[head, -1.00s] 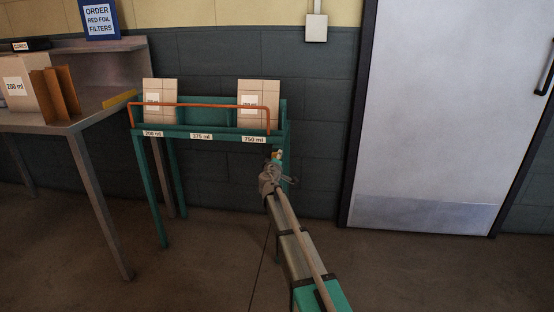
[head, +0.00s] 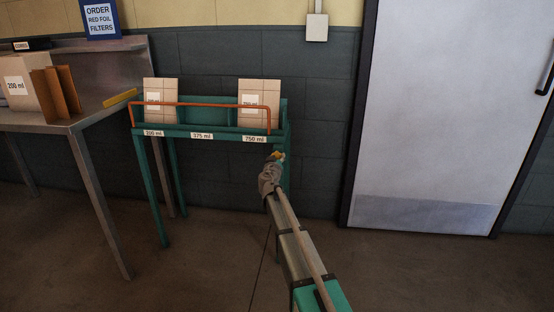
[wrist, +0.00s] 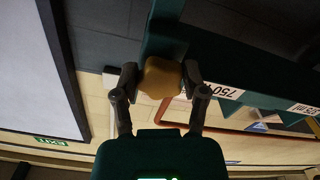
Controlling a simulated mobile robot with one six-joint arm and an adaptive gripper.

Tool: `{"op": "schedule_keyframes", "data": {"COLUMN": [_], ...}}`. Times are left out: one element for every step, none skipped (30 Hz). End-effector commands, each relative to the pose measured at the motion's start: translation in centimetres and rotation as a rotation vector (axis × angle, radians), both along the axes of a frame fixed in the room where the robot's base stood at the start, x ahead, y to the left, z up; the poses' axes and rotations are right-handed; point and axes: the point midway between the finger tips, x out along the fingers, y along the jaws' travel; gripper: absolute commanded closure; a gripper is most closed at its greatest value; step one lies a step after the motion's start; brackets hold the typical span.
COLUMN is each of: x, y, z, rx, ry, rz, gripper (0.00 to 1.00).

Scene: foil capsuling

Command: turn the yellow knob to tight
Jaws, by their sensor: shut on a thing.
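The yellow knob (wrist: 160,78) shows large in the wrist view, on the green stand's frame near the 750 ml label. The knob is small in the head view (head: 279,155), at the stand's right end below the shelf. My gripper (wrist: 160,82) has a finger on either side of the knob, both touching it. In the head view my gripper (head: 275,162) reaches up to the knob and hides part of it. I cannot tell from these views how tight the knob is.
The green stand (head: 180,133) has an orange rail (head: 200,104) and two cartons, one at the left (head: 160,90) and one at the right (head: 259,90). A metal table (head: 80,122) stands to the left. A white door (head: 440,110) is at the right. Floor between is clear.

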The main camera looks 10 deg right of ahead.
Motion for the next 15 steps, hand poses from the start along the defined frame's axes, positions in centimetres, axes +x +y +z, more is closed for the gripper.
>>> {"op": "schedule_keyframes", "data": {"x": [0.07, 0.07, 0.07, 0.08, 0.08, 0.07, 0.07, 0.07, 0.07, 0.07, 0.07, 0.07, 0.07, 0.07, 0.07], "y": [-0.17, -0.16, -0.16, -0.15, -0.15, -0.15, -0.15, -0.15, -0.15, -0.15, -0.15, -0.15, -0.15, -0.14, -0.14], "z": [-0.01, -0.01, -0.01, -0.01, -0.01, -0.01, -0.01, -0.01, -0.01, -0.01, -0.01, -0.01, -0.01, -0.01, -0.01], "rx": [0.010, 0.016, 0.022, 0.026, 0.027, 0.030, 0.031, 0.031, 0.032, 0.032, 0.032, 0.031, 0.031, 0.031, 0.031], "ry": [-0.004, -0.006, -0.007, -0.009, -0.009, -0.010, -0.011, -0.010, -0.011, -0.011, -0.011, -0.010, -0.010, -0.010, -0.010], "rz": [-0.004, -0.004, -0.004, -0.004, -0.004, -0.004, -0.004, -0.003, -0.003, -0.003, -0.003, -0.003, -0.003, -0.003, -0.003], "gripper": [0.91, 0.91, 0.91, 0.91, 0.91, 0.91, 0.91, 0.91, 0.91, 0.91, 0.91, 0.91, 0.91, 0.91, 0.91]}}
